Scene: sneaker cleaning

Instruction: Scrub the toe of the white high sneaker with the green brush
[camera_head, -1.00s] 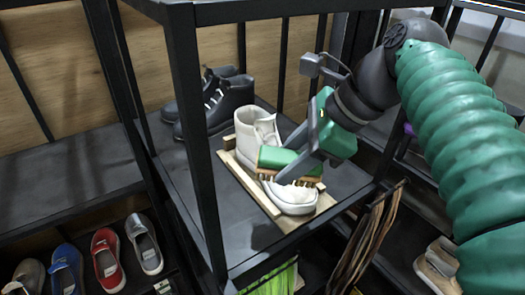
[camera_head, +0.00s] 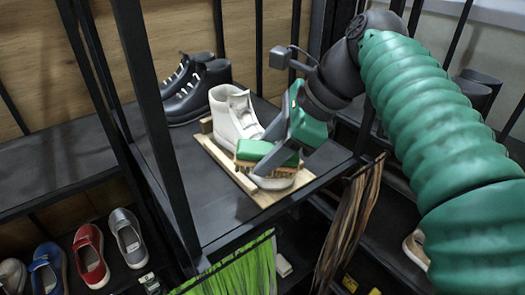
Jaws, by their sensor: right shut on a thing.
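The white high sneaker (camera_head: 232,117) stands upright on a wooden board or frame (camera_head: 225,164) on the dark shelf, its toe pointing to the front right. The green brush (camera_head: 255,149), with tan bristles facing down, lies over the toe area and hides part of it. The bristles appear to touch the toe, though exact contact cannot be told. My right gripper (camera_head: 272,160) is shut on the brush, reaching in from the right above the sneaker. My left gripper is not in view.
Black high shoes (camera_head: 194,90) stand behind the sneaker. A black shelf post (camera_head: 155,120) rises in front on the left. Several low shoes (camera_head: 88,255) sit on the lower left shelf. Green strips (camera_head: 240,272) and brown straps (camera_head: 345,225) hang below the front edge.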

